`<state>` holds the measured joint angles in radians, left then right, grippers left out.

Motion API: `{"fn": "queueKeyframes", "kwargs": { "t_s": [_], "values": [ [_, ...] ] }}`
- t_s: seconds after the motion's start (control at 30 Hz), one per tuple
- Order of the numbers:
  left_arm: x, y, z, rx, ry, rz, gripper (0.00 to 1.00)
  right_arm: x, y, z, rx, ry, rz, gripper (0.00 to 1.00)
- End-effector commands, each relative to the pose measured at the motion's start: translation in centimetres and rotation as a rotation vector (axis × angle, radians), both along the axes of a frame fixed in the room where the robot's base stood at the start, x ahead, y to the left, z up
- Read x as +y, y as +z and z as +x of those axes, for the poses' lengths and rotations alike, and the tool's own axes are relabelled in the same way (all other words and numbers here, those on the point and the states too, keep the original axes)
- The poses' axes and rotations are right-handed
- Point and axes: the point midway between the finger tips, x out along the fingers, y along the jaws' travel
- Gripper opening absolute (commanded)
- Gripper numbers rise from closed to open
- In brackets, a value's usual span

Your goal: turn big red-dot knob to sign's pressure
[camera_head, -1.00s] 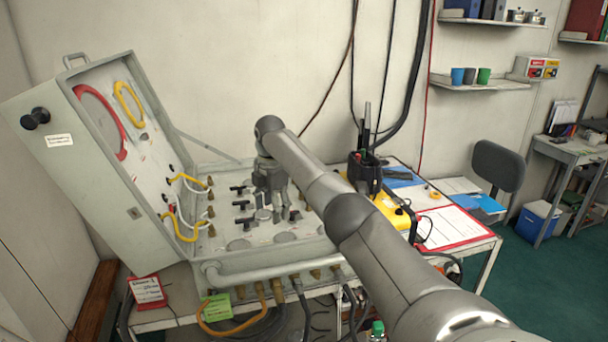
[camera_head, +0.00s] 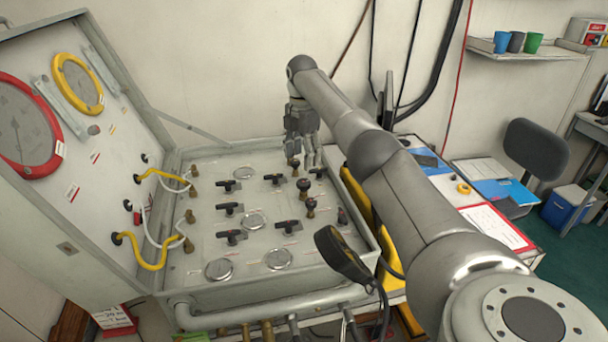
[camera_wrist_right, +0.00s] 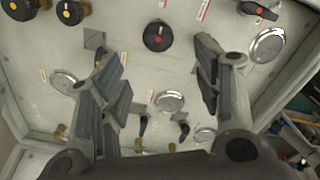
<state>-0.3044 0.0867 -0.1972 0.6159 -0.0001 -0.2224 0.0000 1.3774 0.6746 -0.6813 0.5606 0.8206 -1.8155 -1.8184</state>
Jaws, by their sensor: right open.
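In the right wrist view, a large round black knob with a red dot (camera_wrist_right: 158,37) sits on the grey panel (camera_wrist_right: 130,25) between and beyond my open fingers. My right gripper (camera_wrist_right: 156,55) is open and empty, with a finger on either side of the knob's line of sight; contact cannot be told. In the head view my right gripper (camera_head: 304,158) points down over the back right of the panel (camera_head: 205,265). A red-edged sign (camera_head: 115,318) is partly cut off at lower left; its text is too small to read surely. My left gripper is out of view.
The open lid carries a red-rimmed gauge (camera_head: 25,125) and a yellow-rimmed gauge (camera_head: 78,82). Several black T-handles, small gauges and knobs crowd the panel. A black handset (camera_head: 342,257) lies at its right edge. In the wrist view, a yellow-dot knob (camera_wrist_right: 69,12) is near.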

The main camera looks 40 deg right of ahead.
Motion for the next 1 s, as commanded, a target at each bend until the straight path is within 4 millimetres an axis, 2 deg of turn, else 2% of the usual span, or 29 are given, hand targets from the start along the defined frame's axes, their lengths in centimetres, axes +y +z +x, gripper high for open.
{"fn": "queueKeyframes", "kwargs": {
  "t_s": [0.17,0.27,0.43,0.57,0.83,0.87,1.0],
  "values": [
    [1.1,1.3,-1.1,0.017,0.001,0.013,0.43,-0.1,-3.4,-0.2,0.005,-0.002,0.0,0.59],
    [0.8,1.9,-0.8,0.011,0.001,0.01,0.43,0.0,-5.2,-0.2,0.005,-0.001,0.001,0.59],
    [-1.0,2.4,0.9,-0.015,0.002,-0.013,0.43,-0.1,-7.5,-0.1,0.003,-0.002,0.001,0.59],
    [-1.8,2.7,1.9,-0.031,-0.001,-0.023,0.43,0.0,-8.3,-0.1,0.001,-0.001,0.001,0.59],
    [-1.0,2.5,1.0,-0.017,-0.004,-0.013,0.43,-0.1,-8.6,-0.1,0.0,-0.001,0.001,0.59],
    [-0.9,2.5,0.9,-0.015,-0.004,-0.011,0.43,-0.1,-8.6,-0.1,0.0,-0.001,0.001,0.58],
    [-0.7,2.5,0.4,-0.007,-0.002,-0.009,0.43,-0.1,-8.5,-0.1,0.0,-0.001,0.0,0.4]
  ]
}}
